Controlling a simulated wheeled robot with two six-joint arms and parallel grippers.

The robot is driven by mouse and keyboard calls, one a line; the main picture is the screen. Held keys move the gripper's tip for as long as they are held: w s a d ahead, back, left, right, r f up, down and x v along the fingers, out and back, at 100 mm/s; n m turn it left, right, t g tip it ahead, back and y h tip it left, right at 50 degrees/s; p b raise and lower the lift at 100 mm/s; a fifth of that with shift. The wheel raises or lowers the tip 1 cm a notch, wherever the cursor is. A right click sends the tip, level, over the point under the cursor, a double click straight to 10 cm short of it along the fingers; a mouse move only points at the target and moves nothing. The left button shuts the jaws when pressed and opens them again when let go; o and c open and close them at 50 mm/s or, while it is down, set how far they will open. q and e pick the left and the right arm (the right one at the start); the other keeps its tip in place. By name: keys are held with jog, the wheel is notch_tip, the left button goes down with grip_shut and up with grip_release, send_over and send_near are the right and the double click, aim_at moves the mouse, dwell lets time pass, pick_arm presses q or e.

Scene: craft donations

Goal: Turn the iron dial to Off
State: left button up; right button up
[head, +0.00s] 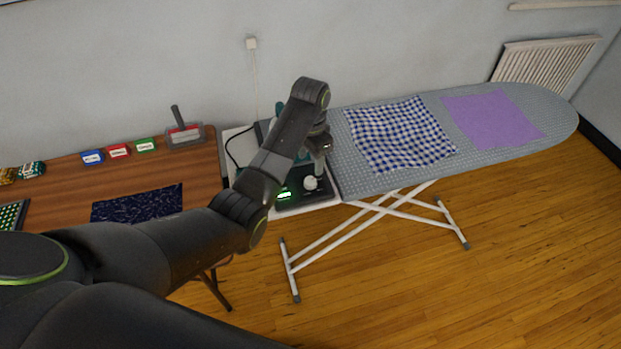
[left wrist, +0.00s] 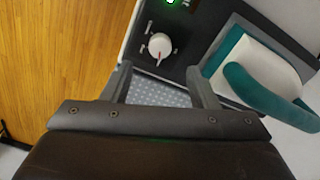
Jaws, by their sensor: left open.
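The white round dial (head: 310,183) sits on the dark control panel of the iron station, beside a lit green display (head: 285,195). In the left wrist view the dial (left wrist: 160,46) shows a small reddish mark near its lower edge; the labels around it are too small to read. My left gripper (head: 320,172) points down just above the dial; it is open and empty. In the left wrist view its fingertips (left wrist: 160,76) are apart, with the dial beyond them. The teal and white iron (left wrist: 255,72) rests beside the panel, mostly hidden behind my arm in the head view. My right gripper is not in view.
The ironing board (head: 385,182) extends right, bearing a blue checked cloth (head: 400,133) and a purple cloth (head: 490,118). A wooden table (head: 65,180) at left holds a dark cloth (head: 137,204), small coloured boxes and a handled grey tool (head: 185,135). A cord runs to the wall.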

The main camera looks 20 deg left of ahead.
aim_at(310, 180)
pick_arm(q)
notch_tip(310, 180, down, 8)
jog(key=shift+r+p, duration=0.1)
jog(key=shift+p, duration=0.2)
jog(key=c, duration=1)
